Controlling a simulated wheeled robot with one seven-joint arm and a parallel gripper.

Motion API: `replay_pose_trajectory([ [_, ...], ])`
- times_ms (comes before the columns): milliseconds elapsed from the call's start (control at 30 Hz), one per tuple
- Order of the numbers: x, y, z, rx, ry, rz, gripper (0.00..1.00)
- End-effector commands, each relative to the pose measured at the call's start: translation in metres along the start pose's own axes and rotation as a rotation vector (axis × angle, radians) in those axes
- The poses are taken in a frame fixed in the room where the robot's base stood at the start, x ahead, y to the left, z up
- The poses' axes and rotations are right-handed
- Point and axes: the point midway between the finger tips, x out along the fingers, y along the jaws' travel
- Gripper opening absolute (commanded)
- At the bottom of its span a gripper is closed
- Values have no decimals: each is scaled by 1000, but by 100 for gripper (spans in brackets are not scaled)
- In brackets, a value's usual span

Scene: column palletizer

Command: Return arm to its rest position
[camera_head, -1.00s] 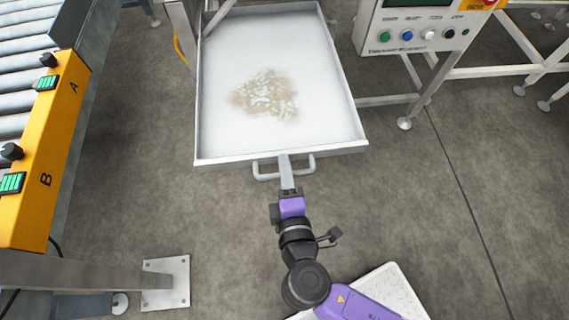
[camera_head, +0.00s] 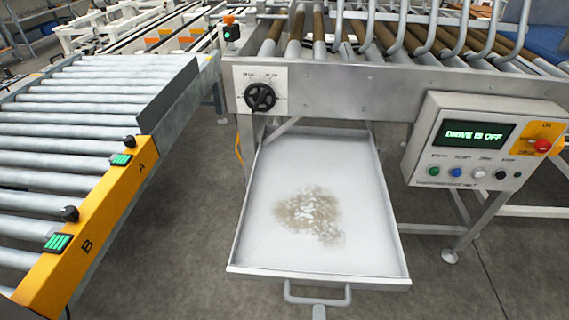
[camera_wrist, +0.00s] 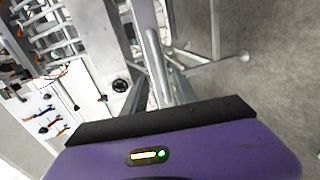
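My gripper shows only as a small grey tip (camera_head: 319,313) at the bottom edge of the head view. It is just in front of the handle (camera_head: 318,299) of the pulled-out white tray (camera_head: 250,225). Whether it touches the handle I cannot tell. The rest of my arm is below the head view. In the wrist view my gripper's purple body (camera_wrist: 190,150) with a black front edge fills the bottom. The tray holds a patch of brownish debris (camera_head: 308,213).
A roller conveyor (camera_head: 75,120) with a yellow side rail (camera_head: 95,220) stands at left. A control box (camera_head: 485,145) reading "DRIVE IS OFF" stands at right. A machine frame with a black handwheel (camera_head: 260,97) is behind the tray. Floor is clear between conveyor and tray.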

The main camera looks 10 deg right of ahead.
Motion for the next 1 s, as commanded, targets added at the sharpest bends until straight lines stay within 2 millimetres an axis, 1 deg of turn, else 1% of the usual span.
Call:
replay_pose_trajectory([
  [100, 0, 0, -2, 5, 8, 1, 34],
  [167, 0, -1, -9, 17, 38, -3, 34],
  [267, -2, -6, -37, 100, 154, -55, 34],
  [300, -6, -9, -48, 155, 216, -93, 34],
  [367, -17, -14, -58, 252, 302, -164, 34],
  [467, -40, -12, -59, 445, 409, -278, 34],
  [567, -64, 5, -46, 661, 473, -359, 34],
  [600, -73, 16, -38, 754, 489, -381, 34],
  [667, -87, 36, -22, 893, 500, -399, 34],
  [700, -95, 51, -10, 984, 500, -401, 34],
  [767, -106, 74, 11, 1115, 490, -394, 34],
  [800, -113, 89, 26, 1193, 476, -380, 34],
  [867, -123, 111, 48, 1299, 448, -355, 34],
  [900, -129, 123, 64, 1359, 424, -335, 34],
  [1000, -143, 144, 96, 1460, 350, -296, 34],
])
